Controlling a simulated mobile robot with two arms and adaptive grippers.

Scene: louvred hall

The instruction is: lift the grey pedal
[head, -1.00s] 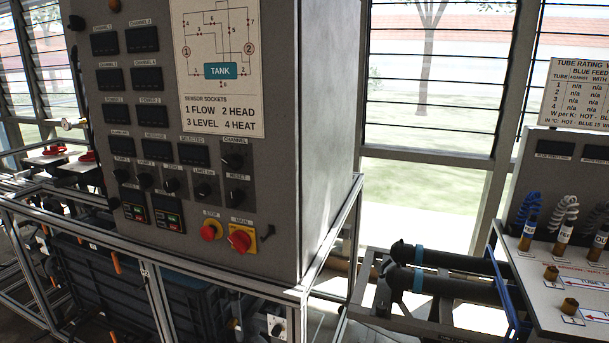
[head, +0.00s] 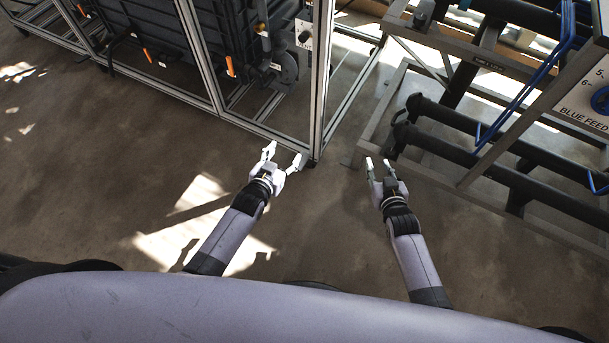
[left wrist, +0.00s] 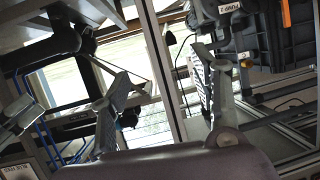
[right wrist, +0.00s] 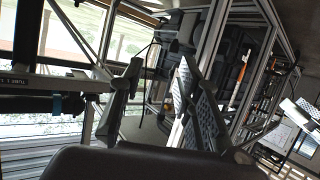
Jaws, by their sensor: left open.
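I cannot make out a grey pedal in any view. My left gripper (head: 282,157) is in the head view, above the floor just in front of the lower corner of the metal frame. Its fingers are apart and empty; they also show spread in the left wrist view (left wrist: 160,78). My right gripper (head: 378,164) is to the right of it, near the foot of the pipe stand. Its fingers are apart with nothing between them, and they also show in the right wrist view (right wrist: 158,75).
The aluminium frame (head: 318,85) holds dark tanks and a pump with orange handles. At right, a steel stand (head: 375,125) carries thick black pipes (head: 465,150) and blue tubing (head: 530,85). A narrow floor gap lies between them. The brown floor (head: 110,180) at left is bare.

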